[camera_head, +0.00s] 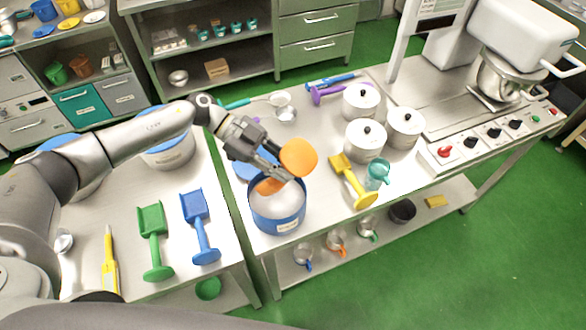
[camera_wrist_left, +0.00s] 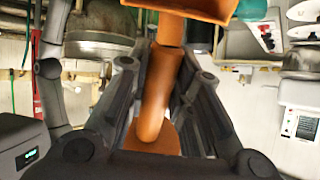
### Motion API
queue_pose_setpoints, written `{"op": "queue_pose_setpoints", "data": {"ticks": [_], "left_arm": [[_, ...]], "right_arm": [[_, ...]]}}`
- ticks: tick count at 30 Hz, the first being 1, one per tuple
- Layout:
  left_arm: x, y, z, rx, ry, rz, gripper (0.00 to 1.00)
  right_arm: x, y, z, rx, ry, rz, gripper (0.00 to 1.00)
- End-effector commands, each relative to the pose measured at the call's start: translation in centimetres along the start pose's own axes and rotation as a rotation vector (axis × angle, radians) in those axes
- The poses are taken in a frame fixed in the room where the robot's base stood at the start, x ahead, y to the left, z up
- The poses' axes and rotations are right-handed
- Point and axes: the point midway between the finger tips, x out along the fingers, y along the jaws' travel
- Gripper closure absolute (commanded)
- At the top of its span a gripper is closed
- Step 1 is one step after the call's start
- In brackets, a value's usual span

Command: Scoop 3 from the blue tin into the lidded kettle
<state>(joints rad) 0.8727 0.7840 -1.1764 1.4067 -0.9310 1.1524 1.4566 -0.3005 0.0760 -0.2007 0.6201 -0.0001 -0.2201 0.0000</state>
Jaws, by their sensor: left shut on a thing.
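The blue tin (camera_head: 277,215) stands open at the front edge of the middle table, with pale contents inside. My left gripper (camera_head: 283,176) is over the tin, shut on an orange scoop (camera_head: 299,157). Orange shows on both sides of the fingers, one part low over the tin's mouth. In the left wrist view the scoop's handle (camera_wrist_left: 157,95) runs between the fingers and its box-shaped end is at the top. Whether it touches the contents is unclear. Three white lidded pots (camera_head: 366,141) with black knobs stand to the right; which is the kettle is unclear.
A yellow scoop (camera_head: 352,183) and a teal cup (camera_head: 377,174) lie right of the tin. A white machine with a metal bowl (camera_head: 500,78) stands farther right. Blue (camera_head: 199,225) and green (camera_head: 152,235) scoops lie on the left table.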

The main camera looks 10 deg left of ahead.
Motion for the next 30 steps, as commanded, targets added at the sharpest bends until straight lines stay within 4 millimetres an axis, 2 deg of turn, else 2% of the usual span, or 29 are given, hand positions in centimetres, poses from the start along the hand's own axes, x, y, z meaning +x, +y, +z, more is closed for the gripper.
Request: {"op": "queue_pose_setpoints", "data": {"ticks": [6, 21, 23, 30], "left_arm": [[1.1, 0.2, 2.0, -0.001, 0.014, 0.000, 1.00], [1.9, 0.3, 5.8, 0.001, 0.011, -0.001, 1.00], [1.8, 0.3, 4.9, 0.010, -0.028, 0.003, 1.00], [3.5, 0.7, 5.3, 0.047, -0.186, 0.002, 1.00]], "right_arm": [[2.4, 0.1, 0.2, -0.001, 0.000, 0.002, 0.63], [6.8, 0.5, 0.7, -0.002, -0.001, 0.006, 0.63], [5.2, 0.5, 0.6, -0.002, -0.003, 0.007, 0.63], [2.9, 0.5, 0.4, -0.002, -0.001, 0.006, 0.63]]}}
